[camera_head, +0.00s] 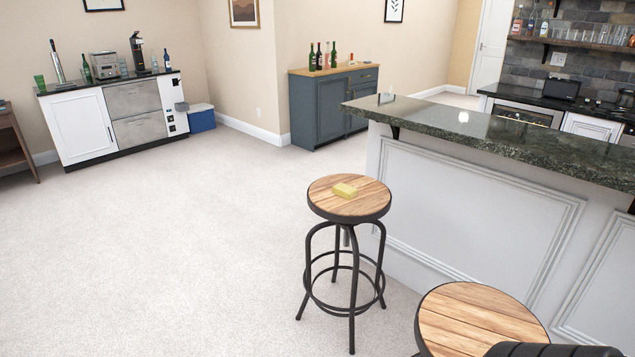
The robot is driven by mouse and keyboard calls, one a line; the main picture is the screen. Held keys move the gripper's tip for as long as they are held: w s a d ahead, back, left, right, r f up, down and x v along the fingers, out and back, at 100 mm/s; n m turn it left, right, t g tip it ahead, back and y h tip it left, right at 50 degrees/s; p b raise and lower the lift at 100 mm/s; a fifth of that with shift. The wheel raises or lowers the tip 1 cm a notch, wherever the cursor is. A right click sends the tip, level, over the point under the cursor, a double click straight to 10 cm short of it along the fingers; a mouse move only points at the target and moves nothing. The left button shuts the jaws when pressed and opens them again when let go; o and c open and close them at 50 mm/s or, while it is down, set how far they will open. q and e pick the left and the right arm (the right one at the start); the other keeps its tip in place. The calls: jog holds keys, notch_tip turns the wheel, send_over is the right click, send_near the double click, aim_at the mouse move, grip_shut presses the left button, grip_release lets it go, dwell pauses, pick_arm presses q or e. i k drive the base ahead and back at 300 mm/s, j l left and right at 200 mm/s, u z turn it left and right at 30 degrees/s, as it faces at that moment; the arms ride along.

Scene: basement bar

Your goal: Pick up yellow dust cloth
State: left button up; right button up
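The yellow dust cloth (344,190) lies on the round wooden seat of a bar stool (330,207), near the middle of the seat. It looks like a small folded block. Neither of my grippers shows in the head view. A dark ribbed shape at the bottom right edge is cut off by the frame, and I cannot tell what it is.
A second stool (475,318) stands nearer at the lower right. The bar counter (520,140) runs along the right, behind the stools. A blue cabinet (318,105) and a white cabinet (85,128) stand at the back. The carpet (170,240) at left is clear.

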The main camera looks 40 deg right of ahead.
aim_at(348, 192)
jog(key=i+z, duration=0.35)
jog(key=i, duration=0.25)
jog(key=i+j+z, duration=0.3)
jog(key=i, duration=0.3)
jog(key=i+z, duration=0.25)
jog(key=z, duration=0.2)
jog(key=i+z, duration=0.25)
jog(key=z, duration=0.25)
jog(key=i+j+z, duration=0.2)
jog(key=z, duration=0.25)
jog(key=i+j+z, duration=0.2)
jog(key=z, duration=0.25)
jog(key=i+j+z, duration=0.1)
jog(key=j+z, duration=0.25)
jog(key=z, duration=0.15)
